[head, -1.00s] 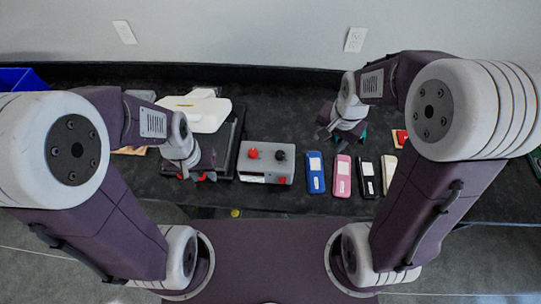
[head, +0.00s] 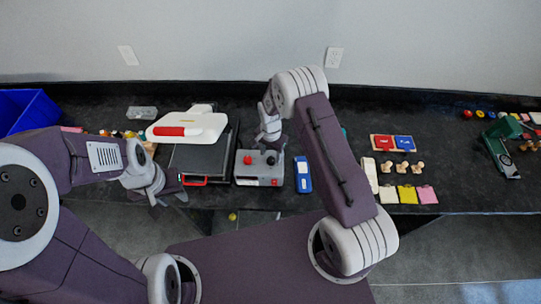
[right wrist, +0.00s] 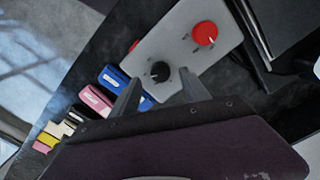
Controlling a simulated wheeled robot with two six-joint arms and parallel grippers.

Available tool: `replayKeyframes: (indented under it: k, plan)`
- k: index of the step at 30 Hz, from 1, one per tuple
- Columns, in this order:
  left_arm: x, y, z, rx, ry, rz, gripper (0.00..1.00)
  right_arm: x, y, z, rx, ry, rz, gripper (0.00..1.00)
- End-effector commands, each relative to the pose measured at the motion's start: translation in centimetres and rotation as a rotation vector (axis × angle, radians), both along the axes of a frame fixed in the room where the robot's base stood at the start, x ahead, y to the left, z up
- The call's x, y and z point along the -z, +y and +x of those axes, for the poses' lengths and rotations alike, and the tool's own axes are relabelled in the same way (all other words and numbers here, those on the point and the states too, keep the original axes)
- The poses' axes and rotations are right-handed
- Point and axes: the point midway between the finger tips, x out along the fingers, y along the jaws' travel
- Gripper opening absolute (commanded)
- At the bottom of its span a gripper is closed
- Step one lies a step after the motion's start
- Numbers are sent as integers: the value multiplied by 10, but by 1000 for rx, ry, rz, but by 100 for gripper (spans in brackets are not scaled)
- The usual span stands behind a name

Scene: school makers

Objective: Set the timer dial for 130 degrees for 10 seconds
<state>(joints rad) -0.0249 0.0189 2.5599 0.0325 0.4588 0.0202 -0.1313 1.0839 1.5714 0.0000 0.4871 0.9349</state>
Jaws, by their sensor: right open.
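A grey control box (head: 259,181) stands on the dark table, right of the press (head: 203,160). On its top are a red dial (head: 248,159) and a black dial (head: 271,160). The right wrist view shows the red dial (right wrist: 204,33) and black dial (right wrist: 160,72), each with a pale pointer line. I cannot tell which dial is the timer. My right gripper (right wrist: 160,92) is open and empty, its fingertips spread on either side of the black dial, apparently just short of it. My left gripper (head: 168,199) looks open and empty at the table's front edge, left of the box.
The press has a white lid with a red handle (head: 170,131). A blue case (head: 303,174) stands close right of the box. Wooden stamps (head: 402,168) and coloured pads (head: 408,195) are further right. A blue bin (head: 28,110) is far left.

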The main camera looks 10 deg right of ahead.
Motion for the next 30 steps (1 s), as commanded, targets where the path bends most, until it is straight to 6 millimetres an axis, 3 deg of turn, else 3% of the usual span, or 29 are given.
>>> replayKeyframes:
  k: [6, 15, 21, 30]
  plan:
    - [-11, 0, 0, 0, 0, 0, 36, 28, 0, 0, 0, 0, 0, 54]
    - [-11, 0, 0, 0, 0, 0, 36, 32, 0, 0, 0, -1, 0, 54]
    - [-11, 0, 0, 0, 0, 0, 36, 32, 0, 0, 0, -1, 0, 0]
    - [-7, 0, 0, 0, 0, 0, 36, 33, 0, 0, -31, -1, 0, 0]
